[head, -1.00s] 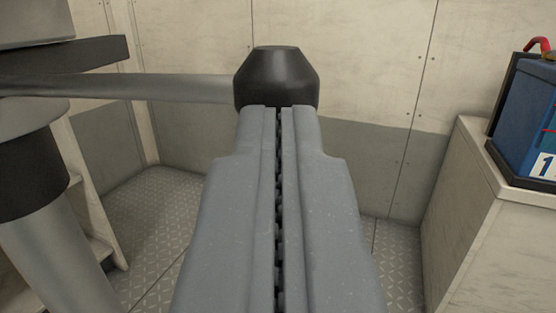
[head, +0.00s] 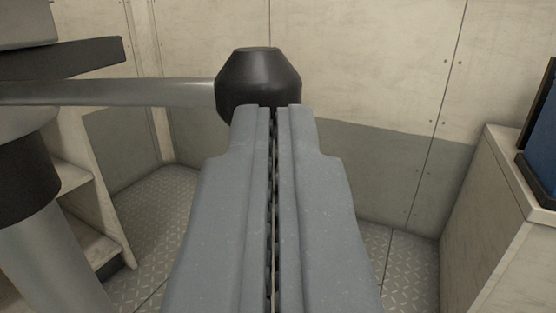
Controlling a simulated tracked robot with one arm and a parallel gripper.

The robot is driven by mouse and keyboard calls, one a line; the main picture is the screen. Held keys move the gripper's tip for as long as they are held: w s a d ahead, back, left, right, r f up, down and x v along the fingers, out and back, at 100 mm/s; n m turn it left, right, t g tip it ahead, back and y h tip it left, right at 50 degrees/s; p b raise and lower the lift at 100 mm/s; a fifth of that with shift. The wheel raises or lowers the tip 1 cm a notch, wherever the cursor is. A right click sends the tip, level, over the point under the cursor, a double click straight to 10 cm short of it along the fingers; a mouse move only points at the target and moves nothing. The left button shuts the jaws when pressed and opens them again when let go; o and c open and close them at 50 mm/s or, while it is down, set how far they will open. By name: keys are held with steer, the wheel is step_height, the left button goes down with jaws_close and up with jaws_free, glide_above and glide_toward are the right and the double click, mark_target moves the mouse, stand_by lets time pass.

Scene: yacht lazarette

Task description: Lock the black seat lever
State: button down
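The black seat lever shows as a grey metal rod (head: 150,93) ending in a black faceted knob (head: 258,82). The rod runs level from the grey and black seat post (head: 25,170) at the left to the knob at top centre. My gripper (head: 267,108) points forward with its two grey fingers shut together, only a thin seam between them. The knob is just beyond the fingertips, overlapping them in view and a little left of their midline. Nothing shows between the fingers. I cannot tell whether the tips touch the knob.
A pale cabinet (head: 490,215) with part of a blue box (head: 547,140) on top stands at the right. Pale steps or shelves (head: 85,245) are behind the seat post. Panelled walls close off the back; the diamond-plate floor (head: 160,215) is clear there.

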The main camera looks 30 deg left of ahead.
steer(key=shift+r, duration=0.1)
steer(key=w+d+p+v, duration=0.1)
steer(key=p+v, duration=0.1)
steer(key=v, duration=1.2)
steer(key=w+d+r+h, duration=0.25)
steer(key=w+r, duration=0.25)
steer(key=r, duration=0.5)
steer(key=w+d+r+h, duration=0.1)
steer(key=w+d+r, duration=0.25)
steer(key=r, duration=0.75)
steer(key=s+d+r+m+h, duration=0.15)
steer(key=d+r, duration=0.25)
steer(key=r, duration=0.6)
steer(key=s+d+r+m+h, duration=0.1)
steer(key=s+d+r+h, duration=0.15)
steer(key=r, duration=0.65)
steer(key=s+d+r+m+h, duration=0.15)
steer(key=d+r, duration=0.25)
steer(key=r, duration=0.6)
steer(key=s+d+r+m+g, duration=0.1)
steer(key=s+d+r, duration=0.2)
steer(key=s+r, duration=0.7)
steer(key=s+d+r+m+g+h, duration=0.1)
steer(key=s+d+r, duration=0.2)
steer(key=s+r, duration=0.8)
steer(key=f+v, duration=0.1)
steer(key=v, duration=0.7)
steer(key=shift+s+f, duration=0.2)
steer(key=shift+s, duration=0.1)
